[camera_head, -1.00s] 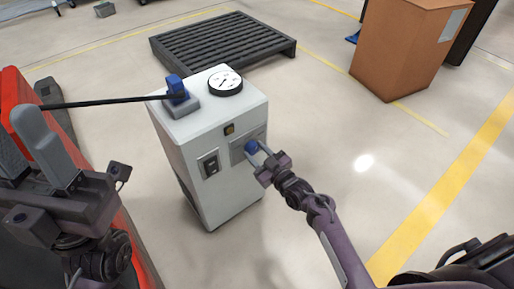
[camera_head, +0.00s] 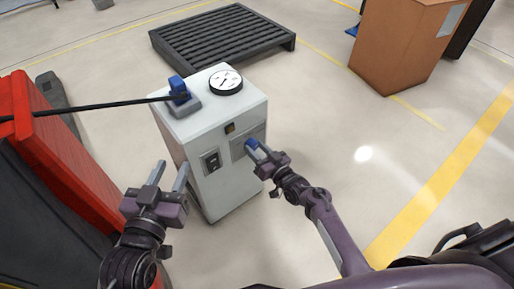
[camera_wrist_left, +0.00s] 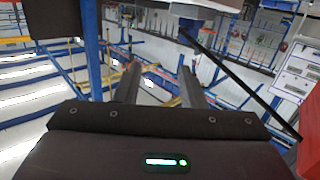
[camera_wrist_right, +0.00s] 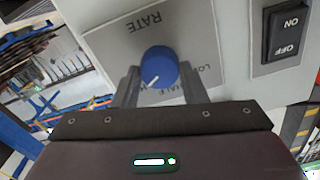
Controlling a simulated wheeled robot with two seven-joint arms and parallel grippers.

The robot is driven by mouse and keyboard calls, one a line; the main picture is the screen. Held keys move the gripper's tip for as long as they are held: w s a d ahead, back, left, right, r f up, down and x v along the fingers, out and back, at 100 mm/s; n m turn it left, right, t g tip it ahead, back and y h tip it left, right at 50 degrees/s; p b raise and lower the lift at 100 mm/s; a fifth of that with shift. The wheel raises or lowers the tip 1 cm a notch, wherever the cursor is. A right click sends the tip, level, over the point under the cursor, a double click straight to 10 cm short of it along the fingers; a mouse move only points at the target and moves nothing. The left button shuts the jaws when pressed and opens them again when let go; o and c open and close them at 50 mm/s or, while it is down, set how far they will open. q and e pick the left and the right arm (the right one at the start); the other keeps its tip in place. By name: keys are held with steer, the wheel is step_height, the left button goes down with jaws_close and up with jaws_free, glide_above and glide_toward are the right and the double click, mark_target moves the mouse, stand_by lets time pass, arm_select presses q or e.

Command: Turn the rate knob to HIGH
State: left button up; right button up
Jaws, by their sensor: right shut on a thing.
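The blue rate knob (camera_wrist_right: 159,67) sits on a grey plate (camera_wrist_right: 110,40) marked RATE, upside down in the right wrist view. Its white pointer line slants to the lower left there. Parts of LOW and HALF show on the plate; a HIGH mark is not visible. My right gripper (camera_head: 253,149) is shut on the knob, one finger on each side (camera_wrist_right: 158,84). The knob is partly visible in the head view (camera_head: 251,143), on the front of the white cabinet (camera_head: 233,183). My left gripper (camera_head: 169,174) is open and empty, left of the cabinet.
An ON/OFF switch (camera_wrist_right: 286,33) is beside the knob plate. A dial gauge (camera_head: 226,82) and a blue connector (camera_head: 178,88) with a black cable (camera_head: 90,105) are on the cabinet top. A red unit (camera_head: 55,150) stands left. The floor right of the cabinet is clear.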

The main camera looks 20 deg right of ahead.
arm_select(q)
steer(key=shift+s+f, duration=0.1)
steer(key=shift+f, duration=0.4)
arm_select(e)
steer(key=o, duration=1)
steer(key=shift+c, duration=0.2)
